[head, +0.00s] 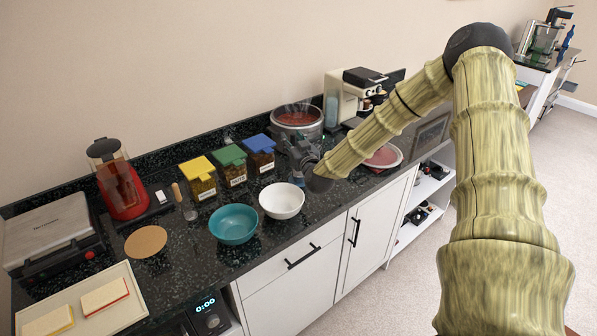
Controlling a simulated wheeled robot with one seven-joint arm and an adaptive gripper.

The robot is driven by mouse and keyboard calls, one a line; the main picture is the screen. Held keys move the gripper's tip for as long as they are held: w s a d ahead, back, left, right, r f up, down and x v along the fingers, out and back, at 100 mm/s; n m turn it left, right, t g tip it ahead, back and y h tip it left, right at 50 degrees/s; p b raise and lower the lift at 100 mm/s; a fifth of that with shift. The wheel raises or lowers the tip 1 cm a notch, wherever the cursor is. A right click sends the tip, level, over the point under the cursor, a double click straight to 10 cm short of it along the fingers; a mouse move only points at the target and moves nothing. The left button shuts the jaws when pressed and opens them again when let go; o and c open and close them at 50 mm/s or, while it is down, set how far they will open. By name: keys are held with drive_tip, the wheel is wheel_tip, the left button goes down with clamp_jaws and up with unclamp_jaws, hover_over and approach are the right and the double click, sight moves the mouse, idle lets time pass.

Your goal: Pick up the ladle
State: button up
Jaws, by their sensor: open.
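I cannot clearly make out the ladle; it may be hidden behind my gripper or arm, or too small to tell. My gripper (298,152) is open, low over the dark counter in the head view. It is just in front of a steaming metal pot (298,118) of red liquid and to the right of a blue-lidded container (259,150). My arm covers part of the counter to the right of the pot. I cannot tell whether anything lies between the fingers.
A white bowl (282,201) and a teal bowl (233,224) stand near the counter's front edge. Yellow-lidded (198,178) and green-lidded (229,163) containers stand left of the blue one.

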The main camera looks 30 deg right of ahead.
drive_tip(key=shift+c, duration=0.4)
clamp_jaws()
drive_tip(key=shift+r, duration=0.15)
